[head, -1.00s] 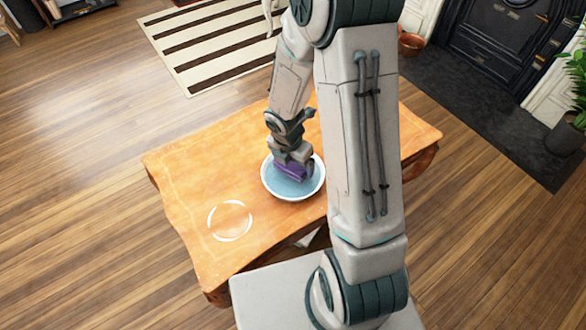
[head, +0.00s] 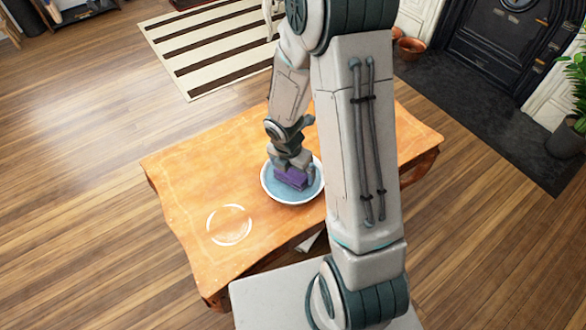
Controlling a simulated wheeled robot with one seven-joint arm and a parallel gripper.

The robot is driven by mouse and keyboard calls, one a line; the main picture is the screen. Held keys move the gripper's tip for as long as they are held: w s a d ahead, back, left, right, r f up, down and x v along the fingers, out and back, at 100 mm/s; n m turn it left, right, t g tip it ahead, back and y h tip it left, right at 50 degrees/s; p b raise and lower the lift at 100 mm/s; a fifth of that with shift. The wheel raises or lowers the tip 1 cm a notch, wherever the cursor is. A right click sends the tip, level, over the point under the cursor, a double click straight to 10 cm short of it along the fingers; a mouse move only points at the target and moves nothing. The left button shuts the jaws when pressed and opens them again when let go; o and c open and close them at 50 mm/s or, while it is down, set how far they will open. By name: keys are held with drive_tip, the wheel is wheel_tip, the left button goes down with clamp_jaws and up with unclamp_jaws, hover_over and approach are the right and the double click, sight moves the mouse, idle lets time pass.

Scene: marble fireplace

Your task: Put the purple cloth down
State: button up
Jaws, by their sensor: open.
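The purple cloth (head: 290,179) is a small folded block at the blue-and-white bowl (head: 269,191), over its blue inside. My gripper (head: 291,172) points down right at the cloth, with its fingers apart. It is open and not clamped on the cloth. The gripper hides part of the cloth, and I cannot tell whether they touch. The bowl stands on the wooden table (head: 190,170), and my arm covers the table just right of it.
A white ring mark (head: 229,225) lies on the tabletop left of the bowl. The left part of the table is otherwise clear. A striped rug (head: 205,55) lies beyond the table. A dark fireplace (head: 505,50) and a plant (head: 578,75) are at the right.

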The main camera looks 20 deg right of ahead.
wheel_tip(320, 180, up, 10)
drive_tip(key=a+p, duration=0.1)
drive_tip(key=p, duration=0.3)
wheel_tip(320, 180, up, 11)
drive_tip(key=m, duration=1.3)
hover_over(290, 174)
drive_tip(key=s+d, duration=0.2)
drive_tip(key=s, duration=0.3)
drive_tip(key=s+r+m+y, duration=0.1)
drive_tip(key=s+r+m, duration=0.5)
drive_tip(key=m, duration=0.7)
drive_tip(key=shift+s+a+t, duration=0.25)
drive_tip(key=shift+s+t, duration=0.15)
drive_tip(key=shift+s, duration=0.5)
